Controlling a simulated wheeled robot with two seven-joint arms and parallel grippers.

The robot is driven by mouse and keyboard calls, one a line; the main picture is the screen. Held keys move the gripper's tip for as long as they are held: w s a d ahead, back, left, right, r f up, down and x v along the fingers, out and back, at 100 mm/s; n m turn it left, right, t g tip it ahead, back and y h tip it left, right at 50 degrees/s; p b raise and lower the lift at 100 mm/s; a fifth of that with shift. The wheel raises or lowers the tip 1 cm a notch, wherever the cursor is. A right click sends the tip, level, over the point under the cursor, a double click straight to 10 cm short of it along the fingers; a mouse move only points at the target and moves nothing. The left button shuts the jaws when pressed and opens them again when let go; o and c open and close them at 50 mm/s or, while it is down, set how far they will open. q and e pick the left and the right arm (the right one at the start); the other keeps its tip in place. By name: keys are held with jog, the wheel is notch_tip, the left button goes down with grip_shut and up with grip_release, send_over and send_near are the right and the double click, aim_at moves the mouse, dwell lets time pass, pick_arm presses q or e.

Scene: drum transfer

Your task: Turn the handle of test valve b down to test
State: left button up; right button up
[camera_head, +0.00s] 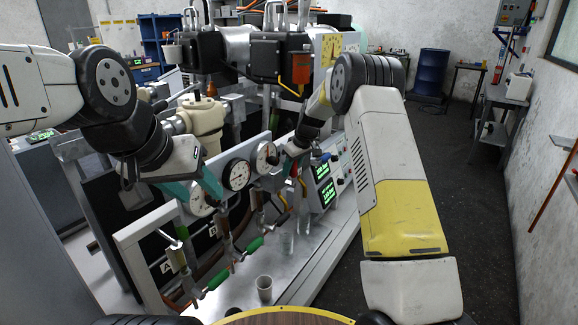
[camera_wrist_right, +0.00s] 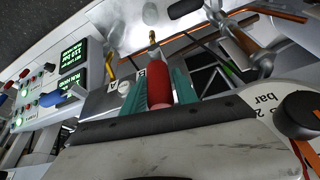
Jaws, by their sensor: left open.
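My right gripper (camera_wrist_right: 160,85) has its teal fingers close on both sides of a red handle (camera_wrist_right: 157,82) in the right wrist view, with no clear gap. The handle has a brass tip at its far end. In the head view my right gripper (camera_head: 291,160) is beside the gauges, partly hidden by its own arm. Which valve the red handle belongs to cannot be read. My left gripper (camera_head: 208,186) is open, its teal fingers in front of the gauges. Green handles (camera_head: 254,245) (camera_head: 217,280) sit on the pipes below.
Round gauges (camera_head: 237,174) line the grey frame. A control panel with green displays (camera_head: 323,171) stands to the right; blue and red knobs (camera_wrist_right: 53,98) show in the wrist view. A cup (camera_head: 264,287) stands on the bench.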

grip_shut()
dwell(1.2)
